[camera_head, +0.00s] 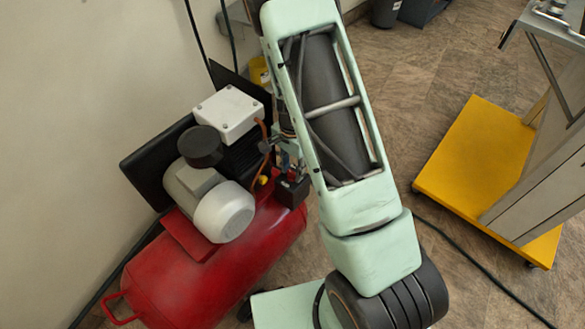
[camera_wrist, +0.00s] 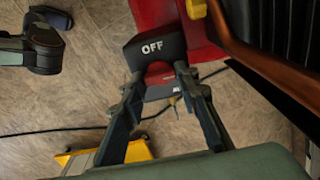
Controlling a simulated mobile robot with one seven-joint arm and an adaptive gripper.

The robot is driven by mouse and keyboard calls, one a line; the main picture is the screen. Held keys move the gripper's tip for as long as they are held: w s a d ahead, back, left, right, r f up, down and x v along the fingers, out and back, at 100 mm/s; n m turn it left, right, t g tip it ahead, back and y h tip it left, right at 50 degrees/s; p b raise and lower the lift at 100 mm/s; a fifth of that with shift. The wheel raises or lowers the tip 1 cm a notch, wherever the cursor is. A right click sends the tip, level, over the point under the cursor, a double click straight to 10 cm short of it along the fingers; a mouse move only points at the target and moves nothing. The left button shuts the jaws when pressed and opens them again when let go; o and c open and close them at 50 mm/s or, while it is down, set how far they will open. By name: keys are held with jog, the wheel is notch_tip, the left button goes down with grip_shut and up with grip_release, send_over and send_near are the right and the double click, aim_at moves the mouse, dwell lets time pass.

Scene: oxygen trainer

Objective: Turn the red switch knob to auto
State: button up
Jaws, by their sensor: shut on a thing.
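The red switch knob (camera_wrist: 158,69) sits on a black switch box (camera_wrist: 150,46) with "OFF" in white on the face I see. A grey edge below the knob carries partly hidden lettering, and I cannot read all of it. My gripper (camera_wrist: 158,78) has one finger on each side of the knob and is shut on it. In the head view the black switch box (camera_head: 291,191) stands at the right end of the red compressor, beside my arm. The gripper is mostly hidden behind my arm there.
The red tank (camera_head: 205,285) carries a white motor (camera_head: 222,212) and a white box (camera_head: 229,112). A copper-coloured pipe (camera_wrist: 260,65) runs close to the right of my gripper.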

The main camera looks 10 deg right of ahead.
aim_at(292, 172)
dwell(0.3)
jog(key=o, duration=1.1)
jog(key=shift+o, duration=0.2)
notch_tip(292, 172, up, 12)
jog(key=shift+r, duration=0.1)
